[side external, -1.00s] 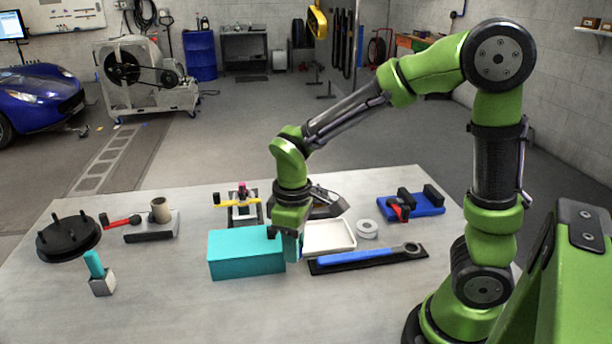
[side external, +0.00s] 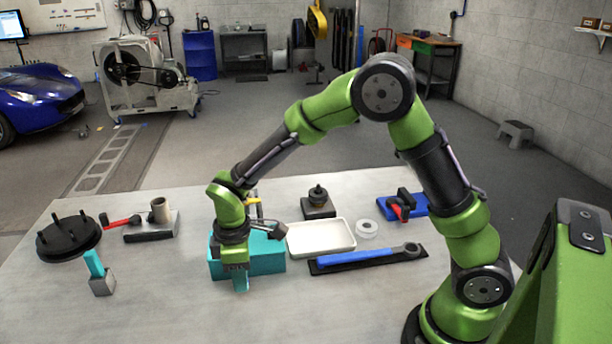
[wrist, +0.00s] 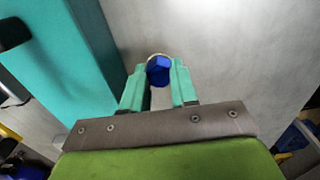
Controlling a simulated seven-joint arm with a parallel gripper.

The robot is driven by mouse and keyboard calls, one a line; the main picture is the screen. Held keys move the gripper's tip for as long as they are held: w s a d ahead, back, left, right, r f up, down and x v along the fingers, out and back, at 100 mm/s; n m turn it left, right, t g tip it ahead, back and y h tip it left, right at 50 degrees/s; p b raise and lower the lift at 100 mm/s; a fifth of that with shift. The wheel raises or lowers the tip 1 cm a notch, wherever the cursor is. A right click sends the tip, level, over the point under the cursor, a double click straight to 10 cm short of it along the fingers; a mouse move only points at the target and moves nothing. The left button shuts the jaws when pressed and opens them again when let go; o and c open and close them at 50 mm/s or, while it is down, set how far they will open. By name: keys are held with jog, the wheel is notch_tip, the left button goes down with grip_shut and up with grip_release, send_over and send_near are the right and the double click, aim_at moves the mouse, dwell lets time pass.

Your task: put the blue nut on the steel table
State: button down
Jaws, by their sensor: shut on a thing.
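The blue nut (wrist: 158,70) is between my gripper's teal fingertips in the wrist view, with bare steel table beyond it. My gripper (wrist: 159,84) is shut on it. In the side view my gripper (side external: 241,284) points down in front of the teal box, over the steel table (side external: 330,310). The nut is too small or hidden to make out in the side view. I cannot tell how high it is above the table.
The teal box (side external: 270,260) stands just behind my gripper. A white tray (side external: 320,237), a blue wrench (side external: 365,256) on a black mat and a white ring (side external: 366,228) lie to the right. A black disc (side external: 68,236) is at the left. The front table is clear.

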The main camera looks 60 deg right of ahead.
aim_at(236, 296)
jog(key=shift+w+a, duration=0.15)
jog(key=shift+w, duration=0.4)
jog(key=shift+w+a+f, duration=0.1)
jog(key=shift+w+f, duration=0.05)
jog(key=shift+f, duration=0.75)
jog(key=shift+w+f, duration=0.15)
jog(key=shift+f, duration=0.75)
jog(key=shift+f, duration=0.15)
jog(key=c, duration=0.9)
grip_release()
